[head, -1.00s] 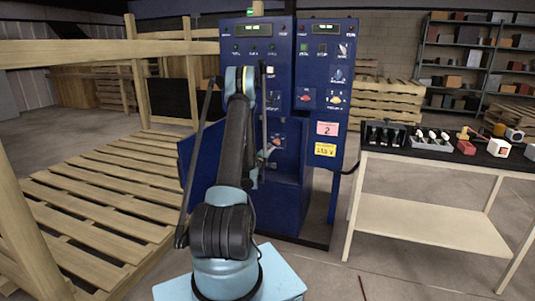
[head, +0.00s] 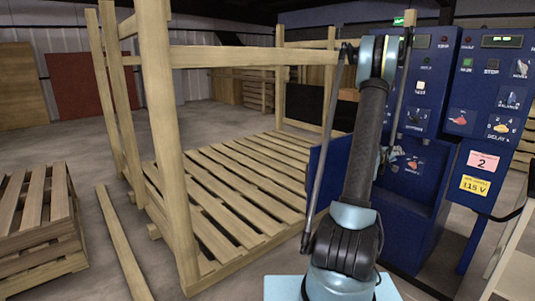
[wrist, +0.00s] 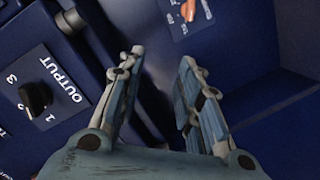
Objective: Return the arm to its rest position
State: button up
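My arm (head: 362,150) stands raised in front of the blue machine (head: 425,215) in the head view, with its elbow near the top of the cabinet. My gripper (wrist: 158,66) shows in the wrist view with its two fingers apart and nothing between them. Blue panels of the machine lie beyond the fingers. A black knob (wrist: 36,97) on a plate marked OUTPUT is left of the fingers, apart from them. In the head view the gripper is mostly hidden behind my arm, close to the machine's front.
A wooden frame (head: 170,150) with a slatted pallet floor (head: 235,190) stands left of my arm. A stack of pallets (head: 40,235) is at far left. A pale table edge (head: 515,250) shows at lower right. Bare concrete floor lies at the left.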

jog(key=s+a+r+m+g+y, duration=0.1)
jog(key=s+a+r+g+y, duration=0.15)
jog(key=s+a, duration=0.65)
jog(key=s+a+r+m+g+y, duration=0.15)
jog(key=s+a+r, duration=0.25)
jog(key=s+a, duration=0.45)
jog(key=s+a+f+n+g+y, duration=0.1)
jog(key=s+a+f+y, duration=0.2)
jog(key=s+a, duration=0.5)
jog(key=s+a+f+n+g+y, duration=0.1)
jog(key=s+a+f+y, duration=0.2)
jog(key=s+a, duration=0.6)
jog(key=s+a+f+n+g+y, duration=0.1)
jog(key=s+a+f+y, duration=0.2)
jog(key=s+a, duration=0.6)
jog(key=shift+s+a+f, duration=0.15)
jog(key=shift+s+f, duration=0.65)
jog(key=shift+s, duration=0.15)
jog(key=shift+w+f, duration=0.2)
jog(key=shift+w, duration=0.3)
